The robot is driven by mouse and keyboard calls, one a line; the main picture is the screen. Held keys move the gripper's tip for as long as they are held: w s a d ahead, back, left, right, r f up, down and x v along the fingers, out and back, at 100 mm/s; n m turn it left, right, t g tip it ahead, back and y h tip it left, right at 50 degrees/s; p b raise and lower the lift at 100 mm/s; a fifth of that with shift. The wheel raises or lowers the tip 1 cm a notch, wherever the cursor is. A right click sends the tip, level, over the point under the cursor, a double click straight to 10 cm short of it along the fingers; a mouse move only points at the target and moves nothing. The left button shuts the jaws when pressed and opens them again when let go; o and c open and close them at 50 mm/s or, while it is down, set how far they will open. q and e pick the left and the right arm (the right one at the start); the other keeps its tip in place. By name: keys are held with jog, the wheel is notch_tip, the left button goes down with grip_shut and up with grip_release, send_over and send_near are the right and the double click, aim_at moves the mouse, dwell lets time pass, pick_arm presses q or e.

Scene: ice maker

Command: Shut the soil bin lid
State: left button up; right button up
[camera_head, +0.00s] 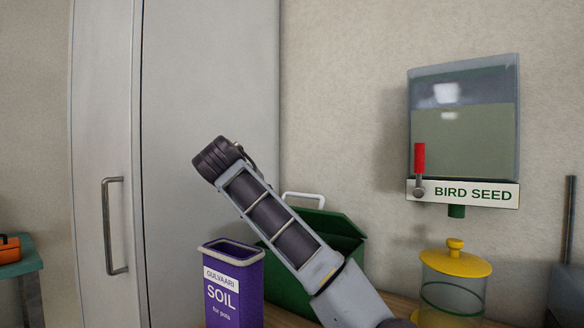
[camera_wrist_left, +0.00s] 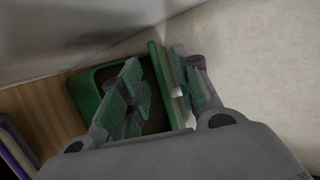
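The green soil bin (camera_head: 285,292) stands behind the purple container in the head view, partly hidden by my arm. Its green lid (camera_head: 338,224) is raised, with a white handle (camera_head: 303,199) showing above it. In the left wrist view the bin (camera_wrist_left: 84,98) is open with a dark inside, and the lid (camera_wrist_left: 160,75) stands up along its right side. My left gripper (camera_wrist_left: 160,88) is open. One finger is over the bin's opening and the other is beyond the lid, with the lid between them. I cannot tell whether either finger touches it. My right gripper is not in view.
A purple container labelled SOIL (camera_head: 233,285) stands in front of the bin. A yellow-lidded jar (camera_head: 455,275) stands at right below the wall-mounted bird seed dispenser (camera_head: 463,120). A tall grey cabinet (camera_head: 210,90) is at left.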

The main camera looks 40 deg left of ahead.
pick_arm(q)
jog(key=shift+v, duration=2.45)
